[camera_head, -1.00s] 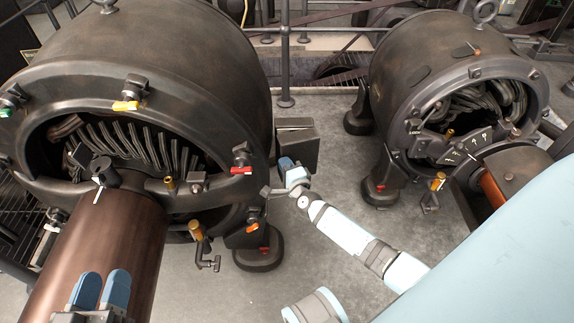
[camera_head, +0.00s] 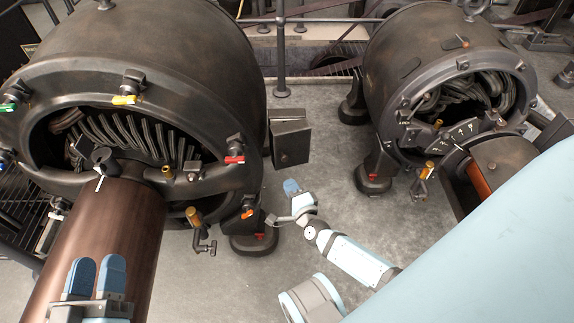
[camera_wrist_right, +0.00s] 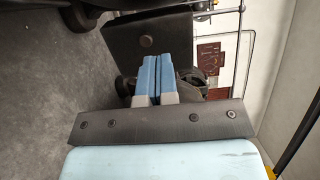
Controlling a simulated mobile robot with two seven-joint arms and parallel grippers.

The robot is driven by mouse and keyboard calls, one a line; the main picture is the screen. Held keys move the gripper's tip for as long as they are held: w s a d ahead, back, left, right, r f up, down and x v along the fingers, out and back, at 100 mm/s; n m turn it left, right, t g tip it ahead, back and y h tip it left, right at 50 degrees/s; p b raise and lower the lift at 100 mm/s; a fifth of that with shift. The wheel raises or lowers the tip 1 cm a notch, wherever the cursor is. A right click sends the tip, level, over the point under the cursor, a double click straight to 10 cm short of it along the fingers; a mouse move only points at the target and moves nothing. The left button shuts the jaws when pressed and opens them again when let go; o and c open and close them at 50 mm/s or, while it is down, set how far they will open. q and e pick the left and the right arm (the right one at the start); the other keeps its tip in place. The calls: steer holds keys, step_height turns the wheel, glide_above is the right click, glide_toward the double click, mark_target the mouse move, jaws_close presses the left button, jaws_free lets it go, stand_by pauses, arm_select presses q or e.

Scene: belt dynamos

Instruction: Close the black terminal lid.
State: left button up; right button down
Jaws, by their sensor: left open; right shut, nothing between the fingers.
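The black terminal box (camera_head: 287,114) sits on the right side of the large dynamo. Its black lid (camera_head: 290,147) is the flat plate on its front; I cannot tell whether it is fully shut. My left gripper (camera_head: 97,264) is open and empty in front of the brown shaft.
The large dynamo (camera_head: 190,50) has coloured-handled taps around its rim. A smaller dynamo (camera_head: 410,50) stands at the right. Grey floor (camera_head: 335,160) is clear between them. A railing post (camera_head: 280,60) stands behind the box.

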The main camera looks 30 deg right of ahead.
steer(key=m+h+b, duration=0.2)
steer(key=m+b, duration=0.4)
steer(key=m, duration=1.4)
glide_toward(278, 144)
steer(key=x, duration=0.7)
arm_select(q)
step_height(278, 144, down, 8)
steer(key=g, duration=0.3)
steer(key=shift+d+m, duration=0.35)
steer(key=shift+m, duration=0.05)
arm_select(e)
steer(key=shift+w+d, duration=0.1)
steer(key=shift+w, duration=0.2)
